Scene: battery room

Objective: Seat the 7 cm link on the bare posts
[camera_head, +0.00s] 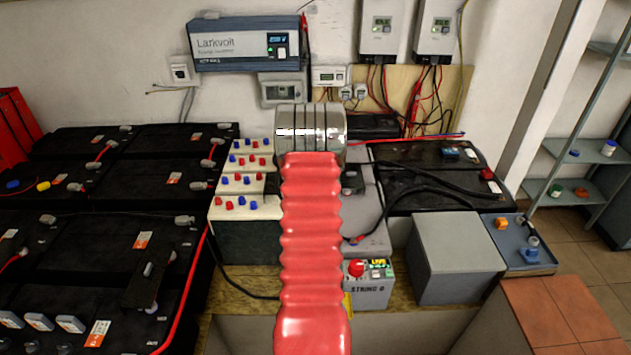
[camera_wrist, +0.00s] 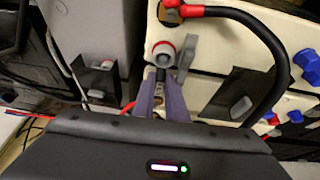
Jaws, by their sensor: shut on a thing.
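My gripper (camera_wrist: 162,84) shows in the wrist view, with its two lavender-grey fingers close together on a small dark piece (camera_wrist: 160,74). Most of that piece is hidden between the fingers, so I cannot tell whether it is the 7 cm link. Just beyond the fingertips is a post with a red ring (camera_wrist: 163,50) on a cream battery (camera_wrist: 212,62). A grey upright piece (camera_wrist: 188,56) stands beside this post, close to the right fingertip; I cannot tell whether they touch. In the head view my red arm and its metal cuff hide the gripper.
A black cable (camera_wrist: 262,42) with a red end arches over the cream battery. Cream batteries with red and blue caps (camera_head: 240,207) stand left of my arm. Black batteries (camera_head: 85,250) fill the left. A grey box (camera_head: 455,255) and a blue tray (camera_head: 520,262) stand at right.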

